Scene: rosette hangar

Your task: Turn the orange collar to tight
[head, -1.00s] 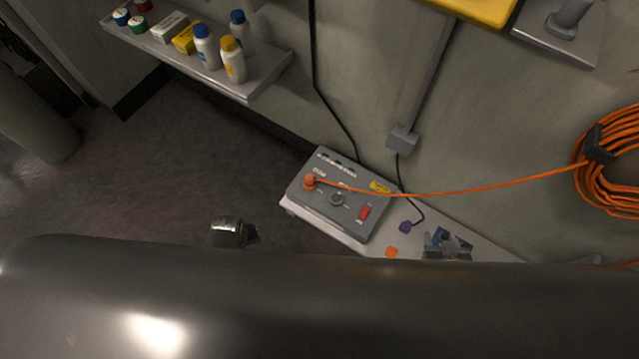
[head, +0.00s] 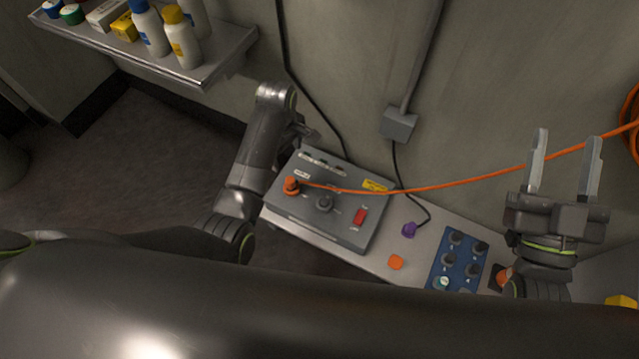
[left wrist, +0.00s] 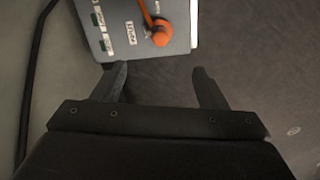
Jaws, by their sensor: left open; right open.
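The orange collar (head: 291,186) sits at the left end of a grey control box (head: 345,226), with an orange cable running from it to the right. In the left wrist view the collar (left wrist: 160,36) is on the box beyond my fingertips. My left gripper (head: 303,133) is at the box's back left corner in the head view, its fingers partly hidden; in the left wrist view it (left wrist: 160,80) is open and empty, apart from the collar. My right gripper (head: 563,160) is open and empty above the right part of the bench.
The box also carries a grey knob (head: 325,203) and a red switch (head: 360,217). A shelf (head: 215,62) with bottles is at upper left.

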